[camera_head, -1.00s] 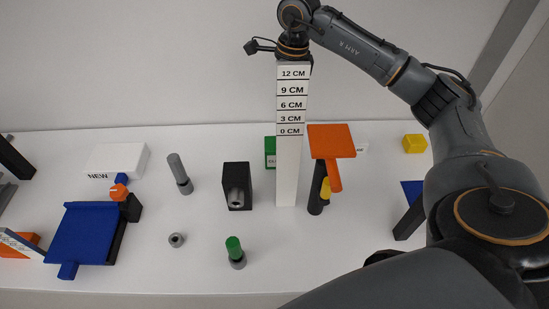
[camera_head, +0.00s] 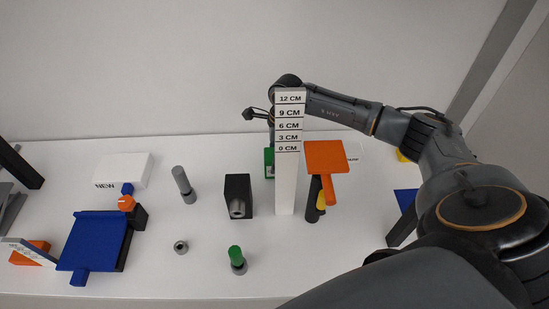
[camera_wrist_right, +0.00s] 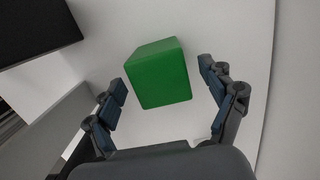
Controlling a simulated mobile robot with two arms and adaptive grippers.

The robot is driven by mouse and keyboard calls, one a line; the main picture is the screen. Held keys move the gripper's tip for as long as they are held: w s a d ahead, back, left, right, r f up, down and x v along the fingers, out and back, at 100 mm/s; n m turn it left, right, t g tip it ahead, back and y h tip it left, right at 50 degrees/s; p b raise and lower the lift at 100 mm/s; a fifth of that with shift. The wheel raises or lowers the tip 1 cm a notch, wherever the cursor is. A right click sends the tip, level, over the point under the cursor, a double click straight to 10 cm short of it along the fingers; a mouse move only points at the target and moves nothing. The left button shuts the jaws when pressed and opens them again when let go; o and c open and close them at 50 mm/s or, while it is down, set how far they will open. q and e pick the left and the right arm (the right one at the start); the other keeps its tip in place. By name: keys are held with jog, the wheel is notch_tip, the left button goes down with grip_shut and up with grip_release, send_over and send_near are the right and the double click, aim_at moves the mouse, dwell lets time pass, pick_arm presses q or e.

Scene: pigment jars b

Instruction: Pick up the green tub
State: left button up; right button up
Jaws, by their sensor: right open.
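The green tub (camera_head: 268,163) stands near the back of the table and is partly hidden behind the white height post. In the right wrist view, the tub (camera_wrist_right: 158,75) is a plain green block on the white surface. My right gripper (camera_wrist_right: 162,80) is open, with one finger to each side of the tub and a visible gap on both sides. I cannot tell how far the fingertips are above it. In the head view, the post hides most of this gripper. My left gripper is not in view.
The white post (camera_head: 287,185) with centimetre marks stands right in front of the tub. A black block (camera_head: 237,190) is to its left, and an orange-topped piece (camera_head: 326,157) to its right. A green-topped peg (camera_head: 236,255) is at the front.

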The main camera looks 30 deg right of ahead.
jog(key=shift+f, duration=0.5)
jog(key=shift+c, duration=0.4)
jog(key=shift+r, duration=0.1)
jog(key=c, duration=1.2)
